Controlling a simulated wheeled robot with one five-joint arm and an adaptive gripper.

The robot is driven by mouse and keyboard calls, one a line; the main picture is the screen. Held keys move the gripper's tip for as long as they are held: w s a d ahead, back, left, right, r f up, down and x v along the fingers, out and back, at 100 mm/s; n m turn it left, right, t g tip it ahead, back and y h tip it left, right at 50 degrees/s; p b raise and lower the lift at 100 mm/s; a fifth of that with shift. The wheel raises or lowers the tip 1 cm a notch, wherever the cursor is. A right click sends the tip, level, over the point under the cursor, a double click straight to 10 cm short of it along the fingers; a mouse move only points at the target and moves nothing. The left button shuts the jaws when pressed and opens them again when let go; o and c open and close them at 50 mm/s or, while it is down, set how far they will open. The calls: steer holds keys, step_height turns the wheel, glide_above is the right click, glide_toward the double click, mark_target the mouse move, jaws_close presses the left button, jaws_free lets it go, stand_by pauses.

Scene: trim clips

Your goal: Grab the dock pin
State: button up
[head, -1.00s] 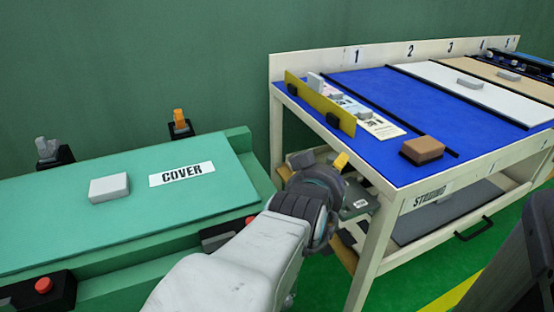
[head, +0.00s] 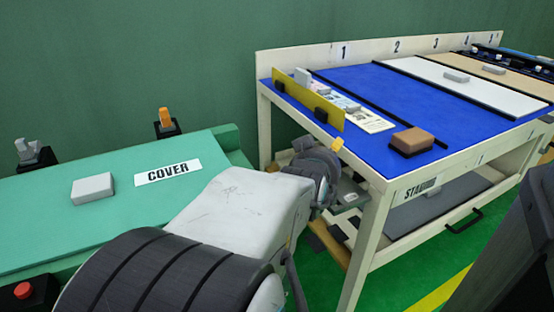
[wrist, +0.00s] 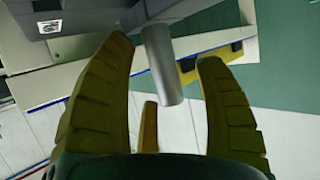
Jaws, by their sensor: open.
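A grey cylinder (wrist: 163,68), which looks like the dock pin, sticks out from a grey bracket (wrist: 150,12) in the wrist view. Its free end lies between the fingers of my gripper (wrist: 166,55), which are spread on both sides of it. I see a gap on each side and no clear contact. A further short yellow finger shows below the cylinder's end. In the head view my gripper (head: 338,146) is beside the near left leg of the cart, mostly hidden behind my own arm; only a yellow tip shows. The pin cannot be made out there.
The cart (head: 373,225) with a blue top (head: 370,100) stands at right, a brown block (head: 411,140) near its front edge. A green bench (head: 60,225) with a COVER label (head: 168,172) and grey block (head: 92,188) is at left. Green floor shows below the cart.

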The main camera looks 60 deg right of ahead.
steer(key=shift+d, duration=0.1)
steer(key=shift+c, duration=0.2)
jaws_close()
stand_by(0.5)
